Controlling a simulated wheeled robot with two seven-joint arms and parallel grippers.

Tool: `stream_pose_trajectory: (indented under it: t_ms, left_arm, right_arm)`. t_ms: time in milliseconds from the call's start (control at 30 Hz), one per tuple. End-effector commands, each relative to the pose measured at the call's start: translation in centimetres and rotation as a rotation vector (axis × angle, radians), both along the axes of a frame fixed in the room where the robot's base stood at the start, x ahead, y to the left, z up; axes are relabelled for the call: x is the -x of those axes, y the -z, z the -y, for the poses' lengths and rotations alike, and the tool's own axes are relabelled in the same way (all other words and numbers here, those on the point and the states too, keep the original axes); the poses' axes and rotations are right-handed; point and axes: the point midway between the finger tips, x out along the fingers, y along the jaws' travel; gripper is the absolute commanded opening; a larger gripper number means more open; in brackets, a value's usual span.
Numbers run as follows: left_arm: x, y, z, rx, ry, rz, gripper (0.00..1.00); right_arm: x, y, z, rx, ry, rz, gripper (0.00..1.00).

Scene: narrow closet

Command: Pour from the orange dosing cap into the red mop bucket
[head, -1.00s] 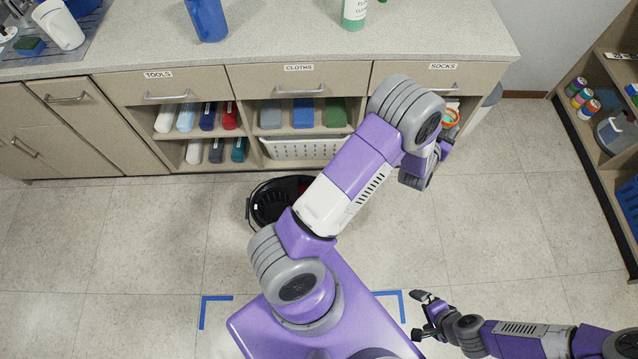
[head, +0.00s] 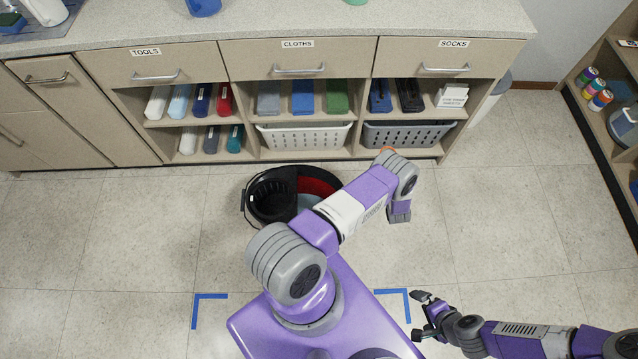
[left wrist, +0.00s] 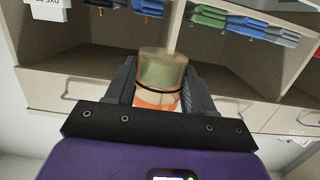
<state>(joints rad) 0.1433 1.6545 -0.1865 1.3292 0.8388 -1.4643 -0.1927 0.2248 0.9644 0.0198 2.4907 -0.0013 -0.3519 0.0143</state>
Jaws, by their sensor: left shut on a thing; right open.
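The mop bucket (head: 317,184) stands on the floor in front of the shelves, with a black wringer part at left and a red inside at right. My left arm partly covers its right side. My left gripper (left wrist: 160,86) is shut on the orange dosing cap (left wrist: 161,70), which looks see-through and greenish with a dark ring and an orange band. In the head view only a sliver of orange shows behind my left wrist, right of the bucket; the left fingers are hidden there. My right gripper (head: 419,315) is open and empty at lower right.
Shelves under the counter (head: 330,25) hold rolled cloths, a white basket (head: 305,135) and a grey basket (head: 408,134). Blue tape corners (head: 393,292) mark the floor. A side shelf with cans (head: 594,90) stands at right. The floor left of the bucket is clear.

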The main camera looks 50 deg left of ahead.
Motion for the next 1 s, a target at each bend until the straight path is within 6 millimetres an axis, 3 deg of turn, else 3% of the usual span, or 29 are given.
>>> stream_pose_trajectory:
  t_ms: [33, 200, 500, 700, 1000]
  left_arm:
    - [1.1, 2.3, -0.2, 0.000, -0.030, -0.003, 0.12]
    - [4.7, 7.6, -0.7, 0.000, -0.140, -0.002, 0.12]
    - [11.2, 15.1, -0.8, -0.001, -0.311, -0.001, 0.12]
    - [13.6, 17.2, -0.7, -0.001, -0.371, 0.001, 0.12]
    - [14.0, 17.5, -0.6, -0.001, -0.384, 0.002, 0.12]
  right_arm:
    - [0.0, 0.9, 0.0, 0.000, 0.000, 0.000, 1.00]
    - [0.0, 2.3, 0.0, 0.000, 0.000, 0.000, 1.00]
    - [0.0, 4.5, 0.0, 0.000, 0.000, 0.000, 1.00]
    - [0.0, 5.1, 0.0, 0.000, 0.000, 0.000, 1.00]
    - [0.0, 5.1, 0.0, 0.000, 0.000, 0.000, 1.00]
